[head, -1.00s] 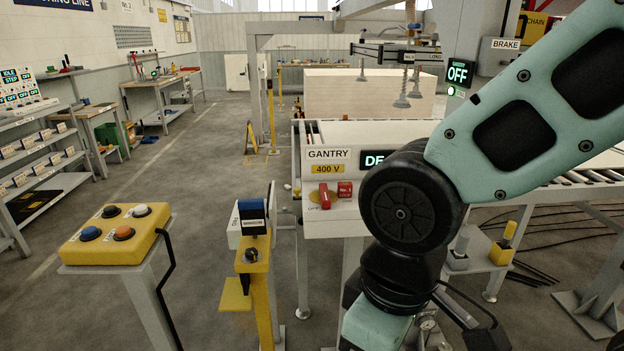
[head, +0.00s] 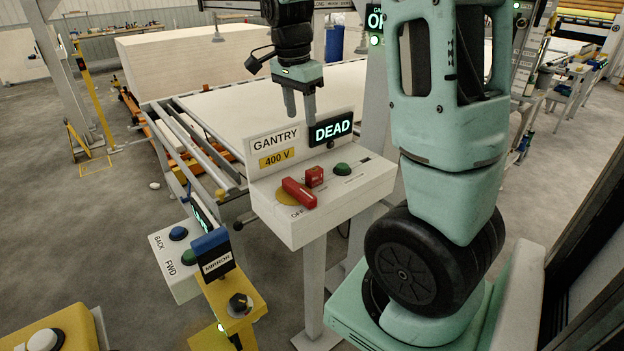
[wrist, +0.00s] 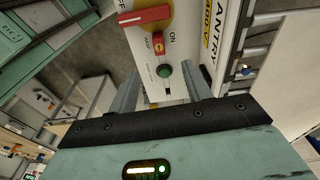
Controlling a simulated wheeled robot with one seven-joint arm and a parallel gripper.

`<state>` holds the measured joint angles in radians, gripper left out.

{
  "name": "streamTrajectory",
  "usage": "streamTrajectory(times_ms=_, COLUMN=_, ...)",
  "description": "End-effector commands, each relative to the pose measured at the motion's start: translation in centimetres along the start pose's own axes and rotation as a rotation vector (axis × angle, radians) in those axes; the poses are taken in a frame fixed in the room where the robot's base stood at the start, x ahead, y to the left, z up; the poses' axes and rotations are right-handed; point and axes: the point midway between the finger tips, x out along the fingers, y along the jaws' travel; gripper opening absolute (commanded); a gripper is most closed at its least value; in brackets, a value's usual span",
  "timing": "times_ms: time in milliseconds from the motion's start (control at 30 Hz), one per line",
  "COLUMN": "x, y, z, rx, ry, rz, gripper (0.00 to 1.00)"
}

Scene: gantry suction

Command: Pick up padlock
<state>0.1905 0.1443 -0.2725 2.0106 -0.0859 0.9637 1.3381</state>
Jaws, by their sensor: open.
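The padlock appears to be the small red block (head: 315,176) on top of the white gantry control box, just behind the red rotary handle (head: 299,192). In the wrist view the red block (wrist: 158,46) sits between the red handle (wrist: 144,17) and a green button. No shackle can be made out. My gripper (head: 300,113) points down, open and empty, above the back of the control box and apart from the red block. In the wrist view the two grey fingers of my gripper (wrist: 161,84) stand apart, with the panel beyond them.
The control box (head: 325,214) has a green button (head: 342,169) and an upright sign board reading GANTRY (head: 273,146) and DEAD (head: 331,129) at its back edge, near my fingers. A yellow post with a MIRROR box (head: 212,252) stands to the left. Floor is open at far left.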

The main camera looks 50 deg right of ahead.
Motion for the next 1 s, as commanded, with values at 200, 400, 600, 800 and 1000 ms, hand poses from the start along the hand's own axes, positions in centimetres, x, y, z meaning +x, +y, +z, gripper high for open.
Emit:
streamTrajectory(times_ms=200, x=2.7, y=0.3, z=-1.3, rx=0.064, ry=0.007, rz=0.014, gripper=0.49)
streamTrajectory(times_ms=400, x=6.9, y=0.3, z=-1.3, rx=0.061, ry=0.007, rz=0.013, gripper=0.49)
streamTrajectory(times_ms=600, x=10.5, y=0.3, z=-1.3, rx=0.058, ry=0.007, rz=0.01, gripper=0.49)
streamTrajectory(times_ms=800, x=12.1, y=0.2, z=-1.3, rx=0.057, ry=0.007, rz=0.006, gripper=0.49)
streamTrajectory(times_ms=1000, x=13.9, y=0.5, z=-1.5, rx=0.058, ry=0.006, rz=0.011, gripper=0.49)
